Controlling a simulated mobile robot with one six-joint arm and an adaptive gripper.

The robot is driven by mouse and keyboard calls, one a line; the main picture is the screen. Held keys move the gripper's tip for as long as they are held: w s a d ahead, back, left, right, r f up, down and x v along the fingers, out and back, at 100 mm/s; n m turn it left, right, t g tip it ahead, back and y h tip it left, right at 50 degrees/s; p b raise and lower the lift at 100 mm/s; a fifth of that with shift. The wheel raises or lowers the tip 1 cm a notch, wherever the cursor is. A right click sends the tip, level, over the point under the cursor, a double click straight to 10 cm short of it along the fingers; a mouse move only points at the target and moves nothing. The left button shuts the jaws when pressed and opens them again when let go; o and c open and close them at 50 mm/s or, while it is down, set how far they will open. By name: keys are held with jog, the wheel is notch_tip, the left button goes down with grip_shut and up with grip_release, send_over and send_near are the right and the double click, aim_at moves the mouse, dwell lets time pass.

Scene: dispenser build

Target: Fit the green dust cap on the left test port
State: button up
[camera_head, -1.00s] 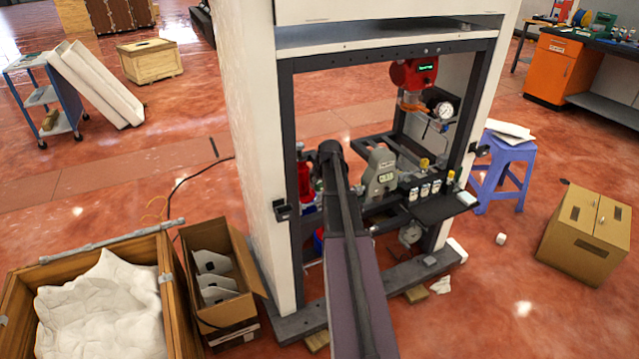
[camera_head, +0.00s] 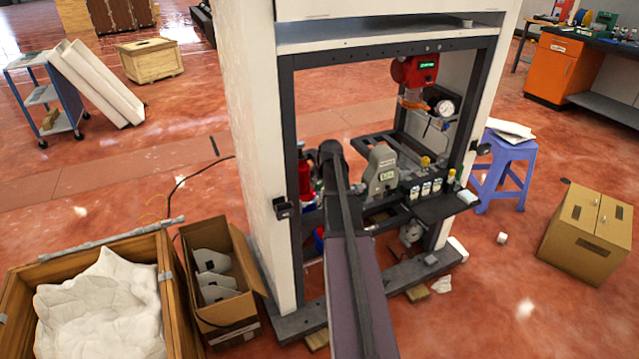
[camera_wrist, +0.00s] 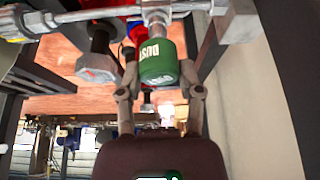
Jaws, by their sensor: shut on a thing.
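The green dust cap (camera_wrist: 158,64) shows in the wrist view with white lettering on its side. My gripper (camera_wrist: 158,82) has a finger on each side of the cap and is shut on it. A silver port fitting (camera_wrist: 158,14) on a horizontal metal pipe (camera_wrist: 105,14) sits right above the cap, in line with it. I cannot tell whether the cap touches or covers the fitting's end. In the head view my arm reaches into the dark frame and hides the gripper and the cap.
The dark frame (camera_head: 288,160) surrounds the work area, and a pale wall stands close to the right in the wrist view. A hex-ended fitting (camera_wrist: 97,66) hangs left of the cap. A grey gauge unit (camera_head: 381,172) and a shelf of small bottles (camera_head: 440,205) stand right of my arm.

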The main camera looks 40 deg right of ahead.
jog(key=shift+f+b, duration=1.5)
dwell(0.3)
dwell(0.5)
jog(key=o, duration=1.2)
jog(key=shift+c, duration=0.2)
jog(key=shift+o, duration=0.8)
jog(key=shift+r, duration=0.1)
jog(key=shift+r+p, duration=2.95)
jog(key=shift+p, duration=0.1)
jog(key=shift+s, duration=0.1)
